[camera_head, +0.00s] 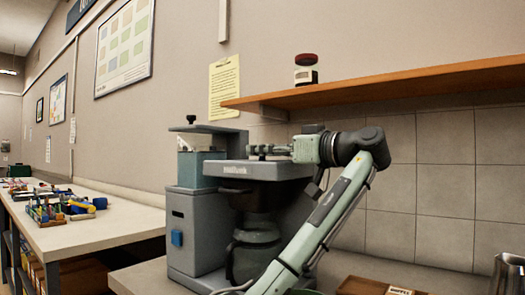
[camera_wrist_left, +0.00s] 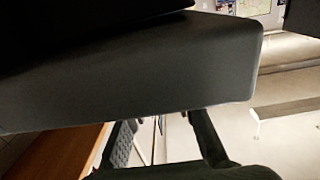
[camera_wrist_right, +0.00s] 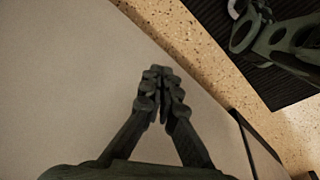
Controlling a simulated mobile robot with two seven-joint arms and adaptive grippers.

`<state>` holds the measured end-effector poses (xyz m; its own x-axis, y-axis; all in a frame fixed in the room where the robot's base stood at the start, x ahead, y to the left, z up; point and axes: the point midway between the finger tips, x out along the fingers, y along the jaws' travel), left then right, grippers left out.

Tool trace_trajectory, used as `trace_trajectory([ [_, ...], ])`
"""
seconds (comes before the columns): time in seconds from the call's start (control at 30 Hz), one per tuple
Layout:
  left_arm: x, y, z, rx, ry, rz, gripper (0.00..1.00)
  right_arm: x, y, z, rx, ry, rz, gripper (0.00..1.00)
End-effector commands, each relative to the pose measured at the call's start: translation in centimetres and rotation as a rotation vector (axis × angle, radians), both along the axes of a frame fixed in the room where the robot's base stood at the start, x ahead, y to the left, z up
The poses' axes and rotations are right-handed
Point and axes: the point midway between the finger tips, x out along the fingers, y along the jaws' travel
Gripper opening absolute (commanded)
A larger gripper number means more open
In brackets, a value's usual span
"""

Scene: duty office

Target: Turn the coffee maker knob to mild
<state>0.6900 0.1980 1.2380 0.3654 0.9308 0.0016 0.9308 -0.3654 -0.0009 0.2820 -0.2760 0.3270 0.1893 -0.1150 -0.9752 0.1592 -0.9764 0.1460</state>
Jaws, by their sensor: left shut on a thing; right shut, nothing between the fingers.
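The grey coffee maker (camera_head: 268,171) stands on the counter. It has a glass-sided section with a black top cap at left, and a dark carafe (camera_head: 256,240) under its brewing head. My left gripper (camera_head: 262,150) is at the top of the brewing head, coming from the right. Its fingers are closed on a small part there, seemingly the knob, which they hide; the setting cannot be read. In the left wrist view the finger tips are behind a large dark body. My right gripper (camera_wrist_right: 160,85) is shut and empty, apart from the coffee maker.
A brown tray (camera_head: 375,287) and a metal container (camera_head: 507,275) are at lower right. A table (camera_head: 110,225) with colourful items stands at left.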

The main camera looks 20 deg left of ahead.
Motion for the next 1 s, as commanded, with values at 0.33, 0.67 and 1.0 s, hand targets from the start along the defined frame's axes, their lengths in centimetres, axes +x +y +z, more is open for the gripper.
trace_trajectory([
  [0.33,0.0,0.0,-0.1,-0.004,0.001,0.043,0.00,1.2,-0.2,0.2,-0.005,-0.020,0.007,0.00],
  [0.67,0.0,0.1,-0.1,-0.004,0.001,0.042,0.29,1.0,-0.5,0.2,-0.009,-0.016,0.008,0.00],
  [1.0,0.0,0.1,0.0,-0.002,0.000,0.041,0.44,0.4,-0.3,0.1,-0.006,-0.008,0.007,0.00],
])
